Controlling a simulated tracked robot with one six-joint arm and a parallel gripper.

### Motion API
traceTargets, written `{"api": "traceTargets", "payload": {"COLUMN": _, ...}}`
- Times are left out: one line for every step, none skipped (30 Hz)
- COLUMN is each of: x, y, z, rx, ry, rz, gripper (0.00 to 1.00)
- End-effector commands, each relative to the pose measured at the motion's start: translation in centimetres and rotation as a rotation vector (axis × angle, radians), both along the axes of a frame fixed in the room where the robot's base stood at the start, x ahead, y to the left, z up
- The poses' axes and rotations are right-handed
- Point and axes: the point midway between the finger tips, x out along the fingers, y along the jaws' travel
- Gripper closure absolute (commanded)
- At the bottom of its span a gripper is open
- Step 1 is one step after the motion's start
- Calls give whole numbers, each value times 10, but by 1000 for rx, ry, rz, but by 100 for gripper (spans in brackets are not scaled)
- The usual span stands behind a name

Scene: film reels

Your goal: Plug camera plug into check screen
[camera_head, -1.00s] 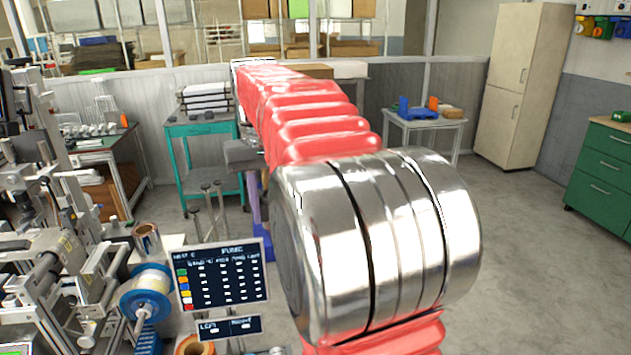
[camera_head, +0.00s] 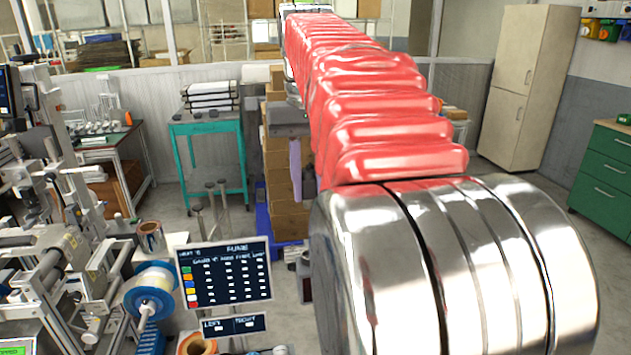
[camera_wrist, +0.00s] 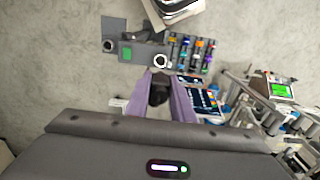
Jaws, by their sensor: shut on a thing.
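My gripper (camera_head: 297,195) hangs below the red-sleeved arm in the head view, with one purple finger showing. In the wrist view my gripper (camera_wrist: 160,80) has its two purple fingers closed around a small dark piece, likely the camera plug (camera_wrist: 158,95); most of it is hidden. A dark panel with rows of text and coloured squares (camera_head: 224,272) stands left of my gripper in the head view. A grey unit with a small green display (camera_wrist: 127,53) lies beyond the fingertips in the wrist view, apart from them. I cannot tell which is the check screen.
A machine with rollers (camera_head: 60,270) fills the left side, with a blue-rimmed reel (camera_head: 150,290). A teal trolley (camera_head: 207,127) stands behind. Stacked brown boxes (camera_head: 288,205) are behind my gripper. A rack with coloured pieces (camera_wrist: 190,52) lies near the fingertips. Grey floor is open at left (camera_wrist: 50,60).

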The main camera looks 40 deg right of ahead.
Motion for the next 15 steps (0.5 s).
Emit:
{"api": "traceTargets", "payload": {"x": 0, "y": 0, "z": -3, "rx": 1, "ry": 1, "rz": -1, "gripper": 100}}
{"api": "traceTargets", "payload": {"x": 1, "y": 1, "z": -5, "rx": 0, "ry": 1, "rz": -1, "gripper": 100}}
{"api": "traceTargets", "payload": {"x": 2, "y": 2, "z": -8, "rx": -1, "ry": 2, "rz": -1, "gripper": 100}}
{"api": "traceTargets", "payload": {"x": 2, "y": 3, "z": -10, "rx": -2, "ry": 2, "rz": -1, "gripper": 100}}
{"api": "traceTargets", "payload": {"x": 3, "y": 4, "z": -13, "rx": -3, "ry": 3, "rz": -1, "gripper": 100}}
{"api": "traceTargets", "payload": {"x": 4, "y": 5, "z": -16, "rx": -4, "ry": 4, "rz": -1, "gripper": 100}}
{"api": "traceTargets", "payload": {"x": 4, "y": 6, "z": -19, "rx": -4, "ry": 4, "rz": -1, "gripper": 100}}
{"api": "traceTargets", "payload": {"x": 4, "y": 6, "z": -21, "rx": -4, "ry": 4, "rz": -1, "gripper": 100}}
{"api": "traceTargets", "payload": {"x": 4, "y": 5, "z": -24, "rx": -4, "ry": 4, "rz": -1, "gripper": 100}}
{"api": "traceTargets", "payload": {"x": 3, "y": 5, "z": -27, "rx": -3, "ry": 3, "rz": -1, "gripper": 100}}
{"api": "traceTargets", "payload": {"x": 3, "y": 4, "z": -30, "rx": -2, "ry": 2, "rz": -1, "gripper": 100}}
{"api": "traceTargets", "payload": {"x": 2, "y": 2, "z": -33, "rx": -2, "ry": 1, "rz": -1, "gripper": 100}}
{"api": "traceTargets", "payload": {"x": 1, "y": 1, "z": -35, "rx": -1, "ry": 1, "rz": -1, "gripper": 100}}
{"api": "traceTargets", "payload": {"x": 0, "y": 0, "z": -38, "rx": 0, "ry": 0, "rz": -1, "gripper": 100}}
{"api": "traceTargets", "payload": {"x": -1, "y": 0, "z": -41, "rx": 0, "ry": 0, "rz": -2, "gripper": 100}}
